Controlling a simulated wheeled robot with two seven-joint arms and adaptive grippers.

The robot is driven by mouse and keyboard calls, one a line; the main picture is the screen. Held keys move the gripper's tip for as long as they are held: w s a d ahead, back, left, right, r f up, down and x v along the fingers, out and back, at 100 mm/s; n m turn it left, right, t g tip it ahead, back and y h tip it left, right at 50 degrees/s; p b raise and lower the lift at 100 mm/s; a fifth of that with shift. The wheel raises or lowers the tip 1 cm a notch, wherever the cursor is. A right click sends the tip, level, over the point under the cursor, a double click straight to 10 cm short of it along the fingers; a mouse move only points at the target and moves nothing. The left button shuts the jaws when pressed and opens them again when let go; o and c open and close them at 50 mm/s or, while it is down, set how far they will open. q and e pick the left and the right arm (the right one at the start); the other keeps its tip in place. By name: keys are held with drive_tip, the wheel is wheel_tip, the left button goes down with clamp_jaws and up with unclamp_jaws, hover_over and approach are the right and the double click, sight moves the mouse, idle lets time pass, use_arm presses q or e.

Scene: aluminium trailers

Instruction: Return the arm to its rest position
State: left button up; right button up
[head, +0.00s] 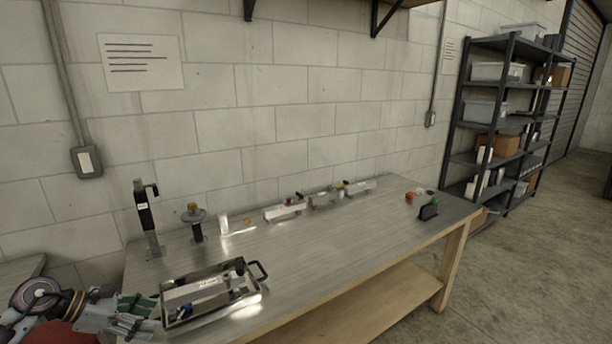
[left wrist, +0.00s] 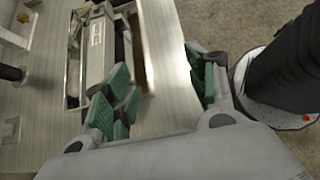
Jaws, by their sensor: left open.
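My left gripper (head: 135,316) shows at the lower left in the head view, by the bench's front left corner. Its green-padded fingers stand apart, with nothing held between them. The left wrist view also shows the open gripper (left wrist: 160,90). A metal tray with a black handle (head: 258,292) lies on the bench just to the right of the gripper and holds a long metal part (head: 198,287) with a white label. In the left wrist view the tray (left wrist: 73,72) lies beyond the fingers. I cannot tell the exact gap. My right gripper is in neither view.
The metal-topped bench (head: 330,238) stands against a block wall. Along its back are a black upright tool (head: 146,212), a knob-topped stand (head: 196,222) and several metal brackets (head: 285,212). A black holder (head: 428,210) is at the right end. Shelving (head: 462,128) stands beyond. The bench's middle front is clear.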

use_arm(q)
drive_tip(key=w+d+r+n+t+h, duration=0.1)
drive_tip(key=w+d+r+n+t, duration=0.4)
drive_tip(key=d+r+n+t, duration=0.65)
drive_tip(key=s+a+f+n+g+y, duration=0.3)
drive_tip(key=f+n+y, duration=0.5)
drive_tip(key=n, duration=0.6)
drive_tip(key=s+a+f+n+g+y, duration=0.2)
drive_tip(key=s+f+n+y, duration=0.3)
drive_tip(key=f+n, duration=0.75)
drive_tip(key=s+d+f+n+g+h, duration=0.2)
drive_tip(key=s+d+f+n+g, duration=0.15)
drive_tip(key=s+d, duration=0.35)
drive_tip(key=s+d+f+n+g+h, duration=0.2)
drive_tip(key=s+d+n+g, duration=0.25)
drive_tip(key=s, duration=0.45)
wheel_tip(320, 180, down, 33)
drive_tip(key=s+a+g, duration=0.1)
drive_tip(key=s, duration=0.1)
drive_tip(key=s+a+f, duration=0.2)
drive_tip(key=s+f, duration=0.8)
drive_tip(key=s, duration=0.1)
drive_tip(key=s+a+f+m+g, duration=0.1)
drive_tip(key=s+a+f, duration=0.2)
drive_tip(key=s+f, duration=0.7)
drive_tip(key=shift+s+y, duration=0.3)
drive_tip(key=shift+s, duration=0.35)
